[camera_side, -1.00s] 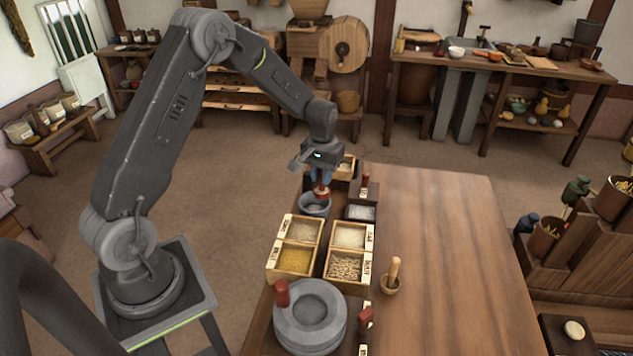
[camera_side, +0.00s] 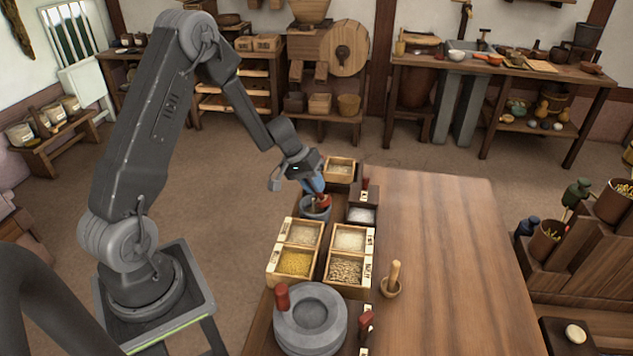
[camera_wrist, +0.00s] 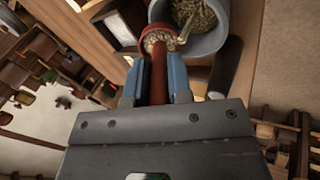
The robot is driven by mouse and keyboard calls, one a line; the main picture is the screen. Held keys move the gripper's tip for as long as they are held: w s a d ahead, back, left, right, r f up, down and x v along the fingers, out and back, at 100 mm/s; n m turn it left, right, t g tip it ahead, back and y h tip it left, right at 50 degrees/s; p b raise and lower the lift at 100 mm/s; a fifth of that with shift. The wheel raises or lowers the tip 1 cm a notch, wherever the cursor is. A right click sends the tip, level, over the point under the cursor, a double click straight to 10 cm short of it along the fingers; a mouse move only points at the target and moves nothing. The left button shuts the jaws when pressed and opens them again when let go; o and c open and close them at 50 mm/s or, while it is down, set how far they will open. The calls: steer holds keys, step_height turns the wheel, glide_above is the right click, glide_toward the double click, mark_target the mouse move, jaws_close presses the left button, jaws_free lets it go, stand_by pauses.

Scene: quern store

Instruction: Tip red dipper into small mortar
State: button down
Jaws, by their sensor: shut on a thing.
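My gripper (camera_side: 317,190) is shut on the handle of the red dipper (camera_wrist: 160,80), between its blue fingers in the wrist view (camera_wrist: 158,85). The dipper also shows in the side view (camera_side: 324,202), tilted over the small grey mortar (camera_side: 308,212). In the wrist view the dipper's cup holds pale grain and overlaps the rim of the grey mortar (camera_wrist: 222,40). Grain lies inside the mortar, and a pale streak beside the cup looks like grain pouring. Whether cup and rim touch, I cannot tell.
Wooden grain boxes (camera_side: 326,248) stand just in front of the mortar, a small box (camera_side: 340,168) behind it. A dark tray (camera_side: 361,213) is to its right. A wooden cup with pestle (camera_side: 391,287) and a round grey quern (camera_side: 311,320) stand nearer. The table's right side (camera_side: 440,240) is clear.

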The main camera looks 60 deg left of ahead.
steer(key=shift+s+a+f+t+h, duration=0.25)
steer(key=shift+f+t+h, duration=0.05)
steer(key=shift+t+h, duration=0.25)
steer(key=shift+s+a+f+t+h, duration=0.25)
steer(key=shift+f+t+h, duration=0.05)
steer(key=shift+t+h, duration=0.25)
steer(key=shift+s+a+f+t+h, duration=0.15)
steer(key=shift+a+t+h, duration=0.05)
steer(key=shift+t+h, duration=0.25)
steer(key=shift+s+a+f+t+h, duration=0.15)
steer(key=shift+t+h, duration=0.3)
stand_by(0.3)
steer(key=g+y, duration=0.1)
steer(key=w+d+r+g+y, duration=0.1)
steer(key=g+y, duration=0.1)
steer(key=shift+w+d+r+y, duration=0.25)
steer(key=shift+w+r+y, duration=0.05)
steer(key=shift+w+r, duration=0.1)
steer(key=shift+w+d+r+g+y, duration=0.3)
steer(key=shift+r+g+y, duration=0.1)
steer(key=shift+g+y, duration=0.25)
steer(key=shift+w+d+r+g+y, duration=0.25)
steer(key=shift+r+g+y, duration=0.2)
steer(key=shift+g, duration=0.3)
steer(key=shift+w+d+r+g+y, duration=0.15)
steer(key=shift+d+r+g+y, duration=0.1)
steer(key=shift+g+y, duration=0.25)
steer(key=shift+w+d+r+g+y, duration=0.1)
steer(key=shift+d+r+g+y, duration=0.1)
steer(key=shift+g+y, duration=0.3)
